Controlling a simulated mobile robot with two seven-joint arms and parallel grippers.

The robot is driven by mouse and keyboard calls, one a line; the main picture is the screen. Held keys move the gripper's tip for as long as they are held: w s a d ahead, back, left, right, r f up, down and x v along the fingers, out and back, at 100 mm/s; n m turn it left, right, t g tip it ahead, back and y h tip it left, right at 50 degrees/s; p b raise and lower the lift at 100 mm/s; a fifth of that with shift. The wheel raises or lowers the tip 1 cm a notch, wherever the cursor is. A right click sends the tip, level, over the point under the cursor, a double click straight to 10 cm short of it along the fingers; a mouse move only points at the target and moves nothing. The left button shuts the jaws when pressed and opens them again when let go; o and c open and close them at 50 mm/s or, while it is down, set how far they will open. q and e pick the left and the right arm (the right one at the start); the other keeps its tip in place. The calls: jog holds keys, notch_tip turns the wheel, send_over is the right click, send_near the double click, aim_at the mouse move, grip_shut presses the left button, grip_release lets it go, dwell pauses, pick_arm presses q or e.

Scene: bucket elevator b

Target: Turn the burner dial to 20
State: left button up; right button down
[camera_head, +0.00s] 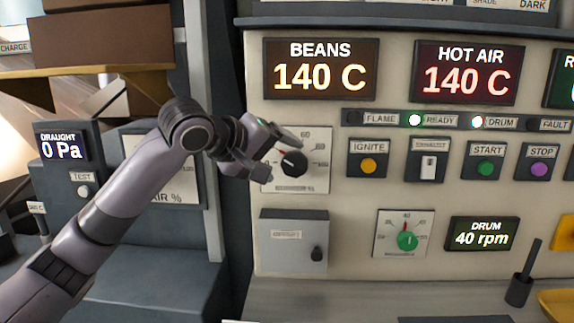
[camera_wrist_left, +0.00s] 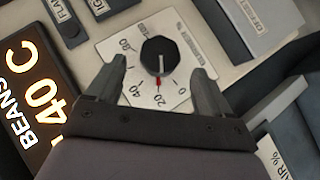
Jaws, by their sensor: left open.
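My left gripper (camera_head: 279,157) is open in front of the dial. In the left wrist view its two fingers (camera_wrist_left: 158,70) stand on either side of the lower part of the knob, with visible gaps and no grip on it. Part of the scale is hidden by the fingers in the head view. My right gripper does not show.
Displays for beans (camera_head: 320,68) and hot air (camera_head: 466,73) both read 140 C above. Ignite (camera_head: 368,160) and exhaust (camera_head: 428,160) controls sit to the right. A grey box (camera_head: 293,240) and a green drum dial (camera_head: 407,240) are below.

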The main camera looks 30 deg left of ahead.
pick_arm(q)
jog(key=shift+v, duration=1.4)
